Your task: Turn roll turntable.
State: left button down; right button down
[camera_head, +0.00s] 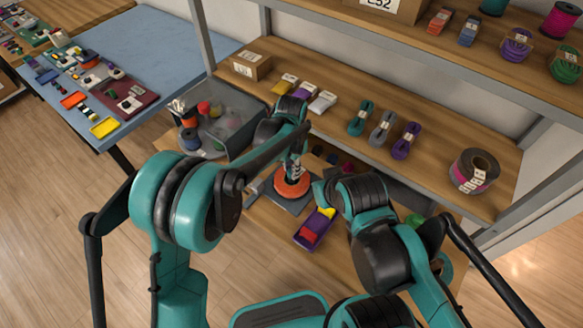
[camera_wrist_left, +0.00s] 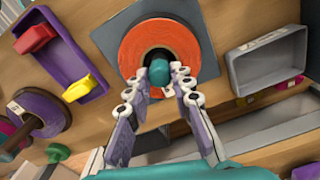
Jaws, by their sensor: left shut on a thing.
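In the head view the orange roll (camera_head: 291,185) sits on the wooden surface below the shelf. My left gripper (camera_wrist_left: 159,78) is shut on the teal knob, its two fingertips on either side of it. The left gripper (camera_head: 294,166) reaches down over the roll in the head view. My right arm comes in from the right, and its fingers are hidden.
A purple tray (camera_wrist_left: 62,48) with red and yellow pieces lies beside the turntable. A grey bin (camera_wrist_left: 262,62) stands on the other side. A purple spool (camera_wrist_left: 38,112) is near the tray. The shelf (camera_head: 440,130) holds cord bundles and a large roll (camera_head: 474,171).

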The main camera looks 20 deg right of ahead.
dwell(0.4)
pick_arm(q)
jog(key=c, duration=1.3)
grip_release()
jog(key=shift+r, duration=0.1)
notch_tip(320, 180, up, 12)
jog(key=shift+f, duration=0.1)
